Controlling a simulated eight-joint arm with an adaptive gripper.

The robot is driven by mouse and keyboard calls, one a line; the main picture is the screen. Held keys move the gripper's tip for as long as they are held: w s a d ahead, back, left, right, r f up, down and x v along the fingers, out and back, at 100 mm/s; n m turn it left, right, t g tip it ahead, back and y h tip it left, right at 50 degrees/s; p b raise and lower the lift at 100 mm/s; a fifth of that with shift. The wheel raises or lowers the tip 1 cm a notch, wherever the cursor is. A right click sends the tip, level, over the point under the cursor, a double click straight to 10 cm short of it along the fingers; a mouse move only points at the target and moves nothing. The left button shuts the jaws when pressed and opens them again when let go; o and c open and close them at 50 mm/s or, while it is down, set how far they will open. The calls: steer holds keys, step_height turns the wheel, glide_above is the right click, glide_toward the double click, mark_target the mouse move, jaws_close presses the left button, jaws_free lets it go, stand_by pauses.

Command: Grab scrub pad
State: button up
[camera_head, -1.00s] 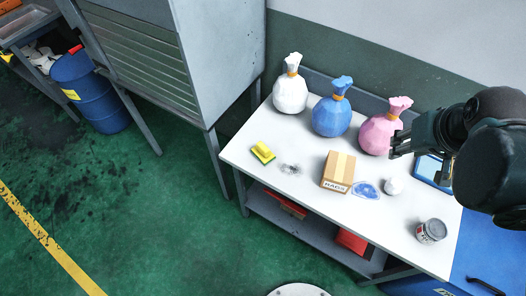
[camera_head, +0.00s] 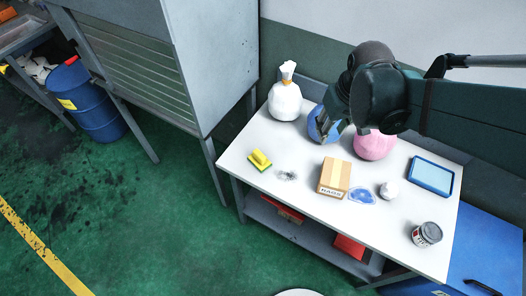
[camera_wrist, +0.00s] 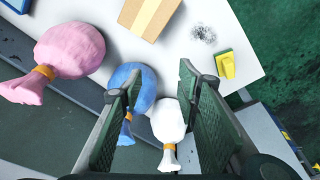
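The scrub pad (camera_head: 260,160) is yellow with a dark green base and lies near the left end of the white table. It also shows at the right in the wrist view (camera_wrist: 226,64), close to the table edge. My gripper (camera_head: 326,128) is above the back of the table, in front of the blue sack, to the right of the scrub pad and apart from it. In the wrist view my gripper (camera_wrist: 158,85) has its two fingers wide apart, with nothing held between them. The blue and white sacks show beyond the gap.
A dark smudge lies beside the pad.

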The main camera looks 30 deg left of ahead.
steer(key=s+a+f+n+g, duration=0.1)
steer(key=a+f, duration=0.2)
steer(key=a, duration=0.3)
steer(key=s+a+f+n, duration=0.1)
steer(key=a+f+n, duration=0.15)
steer(key=a, duration=0.25)
steer(key=n+g+h+p, duration=0.1)
steer(key=n, duration=0.1)
glide_above(259, 154)
steer(key=f, duration=0.8)
steer(key=shift+w+a, duration=0.15)
steer(key=shift+w, duration=0.05)
steer(key=shift+f, duration=1.25)
steer(key=shift+s+d+f, duration=0.1)
steer(key=shift+f, duration=1.2)
steer(key=shift+d+f, duration=0.1)
steer(key=shift+f, duration=1.2)
steer(key=c, duration=1)
